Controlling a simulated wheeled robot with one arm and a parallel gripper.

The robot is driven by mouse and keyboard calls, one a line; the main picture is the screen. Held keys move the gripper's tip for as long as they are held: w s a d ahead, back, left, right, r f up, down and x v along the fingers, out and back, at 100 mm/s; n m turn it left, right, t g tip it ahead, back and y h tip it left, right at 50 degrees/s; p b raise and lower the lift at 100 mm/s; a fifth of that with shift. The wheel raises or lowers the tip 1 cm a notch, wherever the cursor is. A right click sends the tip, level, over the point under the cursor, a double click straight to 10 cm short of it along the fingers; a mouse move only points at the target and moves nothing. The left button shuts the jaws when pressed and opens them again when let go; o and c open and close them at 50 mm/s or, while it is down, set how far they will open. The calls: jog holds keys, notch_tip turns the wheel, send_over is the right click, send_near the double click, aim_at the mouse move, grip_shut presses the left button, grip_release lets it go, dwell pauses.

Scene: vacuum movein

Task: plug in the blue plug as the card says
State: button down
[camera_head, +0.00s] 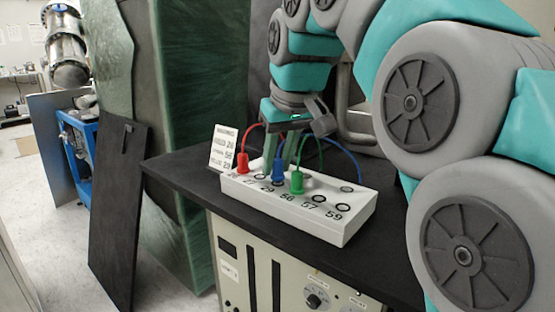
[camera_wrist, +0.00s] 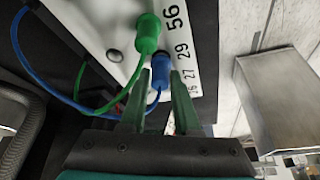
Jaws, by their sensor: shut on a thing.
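The blue plug (camera_head: 278,171) is upright at the white socket box, in line with the label 29. It also shows in the wrist view (camera_wrist: 161,66), between my fingertips. My gripper (camera_head: 284,152) points down and is shut on the blue plug; its fingers show in the wrist view (camera_wrist: 160,82). I cannot tell how deep the plug sits in its socket. The white socket box (camera_head: 290,211) has a row of numbered sockets. The small white card (camera_head: 222,148) leans behind its left end; its last line seems to give blue as 29.
A red plug (camera_head: 242,165) stands at the left end of the box, and a green plug (camera_head: 297,183) stands by 56, close to my fingers. Their cables arch behind. Open sockets (camera_head: 319,199) lie on the right. The dark bench top (camera_head: 180,167) is clear at the left.

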jog(key=shift+f, duration=0.4)
jog(key=c, duration=0.6)
grip_release()
jog(key=shift+o, duration=0.2)
jog(key=v, duration=0.7)
jog(key=shift+r+p, duration=0.4)
jog(key=shift+s, duration=0.15)
